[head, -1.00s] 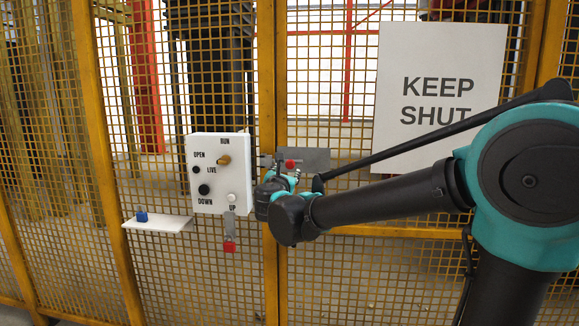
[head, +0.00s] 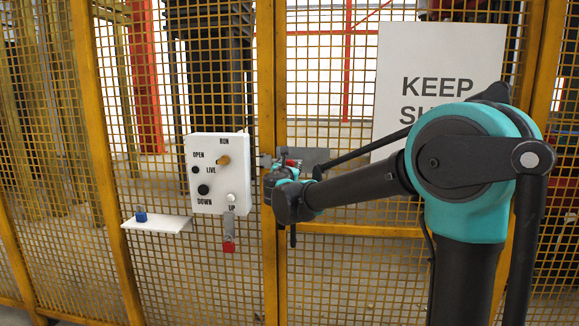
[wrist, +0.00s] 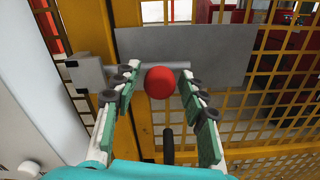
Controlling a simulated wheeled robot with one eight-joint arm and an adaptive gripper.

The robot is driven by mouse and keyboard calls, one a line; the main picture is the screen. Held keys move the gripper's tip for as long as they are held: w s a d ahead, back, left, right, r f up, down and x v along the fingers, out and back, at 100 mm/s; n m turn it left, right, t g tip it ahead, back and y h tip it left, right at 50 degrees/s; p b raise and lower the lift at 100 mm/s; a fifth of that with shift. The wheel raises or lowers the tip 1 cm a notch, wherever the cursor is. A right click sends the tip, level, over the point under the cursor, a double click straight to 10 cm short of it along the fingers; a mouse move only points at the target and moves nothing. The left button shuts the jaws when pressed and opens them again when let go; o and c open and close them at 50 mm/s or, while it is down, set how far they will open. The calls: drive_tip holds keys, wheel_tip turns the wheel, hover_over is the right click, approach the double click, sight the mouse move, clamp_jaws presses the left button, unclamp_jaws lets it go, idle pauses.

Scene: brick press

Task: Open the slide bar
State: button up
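The slide bar (wrist: 183,65) is a thin grey rod running across the front of a grey plate (wrist: 215,50) on the yellow gate. Its round red knob (wrist: 160,84) lies between my gripper's fingers in the wrist view. My gripper (wrist: 159,72) is open, with one finger on each side of the knob and a small gap showing on both sides. A grey bracket (wrist: 90,74) stands left of the plate; my left finger hides where the bar meets it. In the head view my gripper (head: 286,170) covers most of the knob.
A white control box (head: 221,176) hangs left of the gate post (head: 267,100), close to my gripper. Below it hangs a red tag (head: 229,247). A shelf (head: 172,225) holds a blue padlock-like object (head: 141,214). A "KEEP SHUT" sign (head: 440,65) is behind my arm.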

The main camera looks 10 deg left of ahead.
clamp_jaws()
drive_tip(key=d, duration=0.4)
drive_tip(key=shift+s+d, duration=0.1)
drive_tip(key=shift+d, duration=0.1)
drive_tip(key=shift+o, duration=1.4)
unclamp_jaws()
drive_tip(key=s, duration=1.2)
drive_tip(key=shift+a, duration=0.2)
